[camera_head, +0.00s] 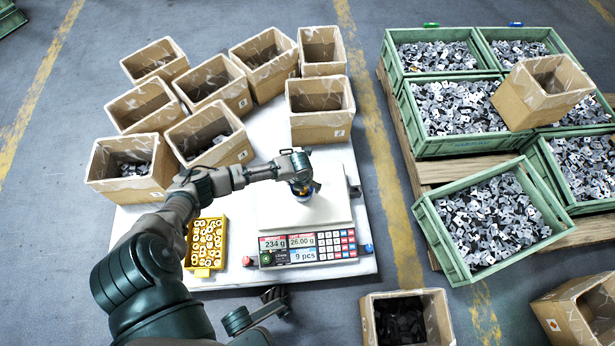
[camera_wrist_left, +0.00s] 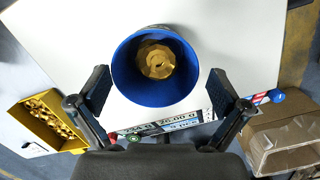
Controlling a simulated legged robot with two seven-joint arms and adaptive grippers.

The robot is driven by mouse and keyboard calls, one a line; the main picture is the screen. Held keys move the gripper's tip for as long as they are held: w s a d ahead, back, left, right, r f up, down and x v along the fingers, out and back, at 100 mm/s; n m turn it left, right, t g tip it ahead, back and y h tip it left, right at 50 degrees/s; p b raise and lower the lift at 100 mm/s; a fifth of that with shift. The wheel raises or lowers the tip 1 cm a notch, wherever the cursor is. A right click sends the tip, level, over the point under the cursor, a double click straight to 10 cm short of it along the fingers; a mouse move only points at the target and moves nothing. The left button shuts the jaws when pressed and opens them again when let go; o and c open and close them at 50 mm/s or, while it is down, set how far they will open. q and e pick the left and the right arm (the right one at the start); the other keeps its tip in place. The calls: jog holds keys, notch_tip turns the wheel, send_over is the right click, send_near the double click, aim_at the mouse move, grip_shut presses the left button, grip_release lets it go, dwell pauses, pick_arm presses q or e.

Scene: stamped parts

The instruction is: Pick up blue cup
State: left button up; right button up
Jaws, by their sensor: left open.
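The blue cup (camera_wrist_left: 125,75) is round and open at the top, with a gold-coloured metal part (camera_wrist_left: 154,60) inside. In the head view only a small blue piece of the cup (camera_head: 303,198) shows under my left gripper, on the white plate of the scale (camera_head: 335,208). My left gripper (camera_wrist_left: 158,80) is open, with one finger on each side of the cup and a visible gap on both sides. In the head view the left gripper (camera_head: 298,178) hides most of the cup. A dark gripper, seemingly my right one (camera_head: 262,308), shows partly at the bottom; its jaw state is unclear.
A yellow tray of parts (camera_head: 219,271) stands left of the scale display (camera_head: 305,248). Several cardboard boxes (camera_head: 320,125) line the table's far and left sides. Green crates of stamped parts (camera_head: 490,262) stand on a pallet at right. A cardboard box (camera_head: 437,318) stands in front.

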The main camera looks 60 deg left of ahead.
pick_arm(q)
jog(key=f, duration=0.1)
jog(key=f+b, duration=0.1)
jog(key=f, duration=0.2)
jog(key=shift+s+a+f, duration=0.1)
jog(key=shift+s+a, duration=0.05)
jog(key=shift+s, duration=0.1)
jog(key=shift+w+a+f+b, duration=0.1)
jog(key=shift+w+f+b, duration=0.05)
jog(key=shift+f+b, duration=0.2)
jog(key=shift+w+a+r, duration=0.1)
jog(key=shift+r, duration=0.2)
jog(key=shift+c, duration=0.3)
jog(key=c, duration=1.1)
jog(key=shift+r, duration=0.1)
